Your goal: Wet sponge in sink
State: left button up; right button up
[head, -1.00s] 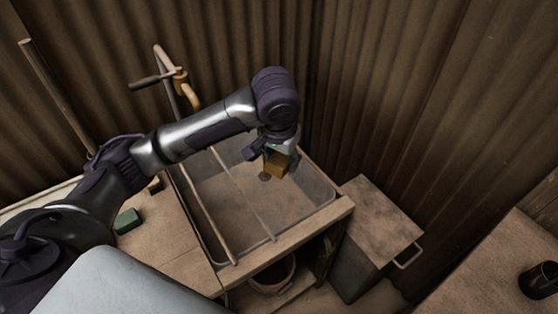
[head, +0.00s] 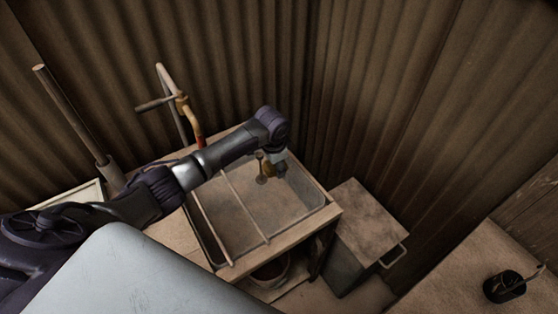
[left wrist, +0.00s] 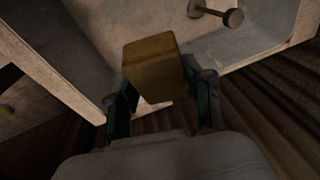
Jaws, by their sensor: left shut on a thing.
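A yellow-brown sponge (left wrist: 152,65) is held between the fingers of my left gripper (left wrist: 162,92) in the left wrist view. In the head view the sponge (head: 267,170) is small and dark at the tip of my left gripper (head: 271,168). The gripper is over the back part of the sink (head: 285,212), a grey basin set in a wooden stand. I cannot tell whether the sponge touches the basin. The faucet (head: 183,104) stands at the sink's back left, apart from the gripper. My right gripper is out of view.
Thin rails (head: 245,205) cross the sink. Corrugated walls (head: 330,90) close in behind and right. A lidded bin (head: 368,220) with a handle stands right of the sink. A dark cup (head: 505,286) is on the right table (head: 450,270). A pot (head: 270,274) sits below.

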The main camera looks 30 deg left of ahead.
pick_arm(q)
notch_tip(320, 180, down, 18)
jog(key=b, duration=1.2)
jog(key=shift+r, duration=0.2)
dwell(0.5)
notch_tip(320, 180, up, 16)
jog(key=p, duration=1.7)
jog(key=shift+r, duration=0.2)
dwell(1.7)
notch_tip(320, 180, up, 4)
jog(key=p, duration=0.4)
jog(key=shift+r+p, duration=0.1)
jog(key=shift+p, duration=0.2)
